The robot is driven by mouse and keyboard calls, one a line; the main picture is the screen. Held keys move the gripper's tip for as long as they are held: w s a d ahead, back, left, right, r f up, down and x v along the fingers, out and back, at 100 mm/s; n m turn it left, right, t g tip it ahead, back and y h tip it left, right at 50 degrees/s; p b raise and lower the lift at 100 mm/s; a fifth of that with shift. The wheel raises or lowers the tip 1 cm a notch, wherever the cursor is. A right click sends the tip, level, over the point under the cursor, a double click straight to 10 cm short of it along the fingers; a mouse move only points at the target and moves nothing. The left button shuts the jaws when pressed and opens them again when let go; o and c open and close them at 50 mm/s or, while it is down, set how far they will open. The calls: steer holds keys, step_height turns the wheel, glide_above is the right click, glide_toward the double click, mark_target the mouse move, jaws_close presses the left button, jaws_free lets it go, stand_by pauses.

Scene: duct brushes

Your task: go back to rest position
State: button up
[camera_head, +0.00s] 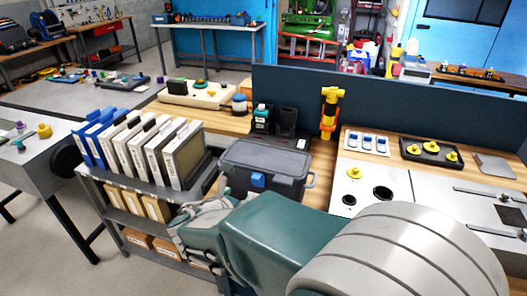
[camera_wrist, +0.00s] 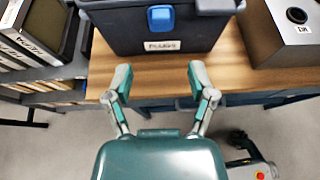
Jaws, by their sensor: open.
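My gripper (camera_wrist: 160,78) is open in the wrist view, its two green-padded fingers spread apart with nothing between them. It is at the front edge of the wooden bench (camera_wrist: 225,62), just in front of a dark lidded box (camera_wrist: 112,30) with a blue latch and a white label. The fingers look apart from the box. In the head view, the same box (camera_head: 265,165) stands closed on the bench, beyond my green and grey arm. My arm reaches from the lower right toward the box and hides part of the bench front.
A shelf cart (camera_head: 105,190) with several upright binders (camera_head: 140,148) stands left of the box. A metal panel with holes (camera_head: 365,200) lies to the right, with yellow knobs in a black tray (camera_head: 432,153) behind. A yellow tool (camera_head: 330,112) stands by the dark divider (camera_head: 390,105). Floor is open at left.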

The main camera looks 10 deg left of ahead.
steer(key=s+d+r+m+g+h, duration=0.25)
steer(key=d+m, duration=0.55)
steer(key=d, duration=0.5)
steer(key=s+d+r+m+g+h, duration=0.15)
steer(key=d+m+g, duration=0.25)
steer(key=d+m, duration=0.65)
steer(key=s+d+r+m+y, duration=0.1)
steer(key=s+d+m+y, duration=0.1)
steer(key=s+d+m, duration=0.3)
steer(key=s+d+r+m+g+y, duration=0.1)
steer(key=s+d+m+y, duration=0.2)
steer(key=s+m, duration=0.6)
steer(key=shift+s+d+m+y, duration=0.2)
steer(key=shift+d+m+y, duration=0.1)
steer(key=shift+d+m, duration=0.75)
steer(key=shift+a, duration=0.1)
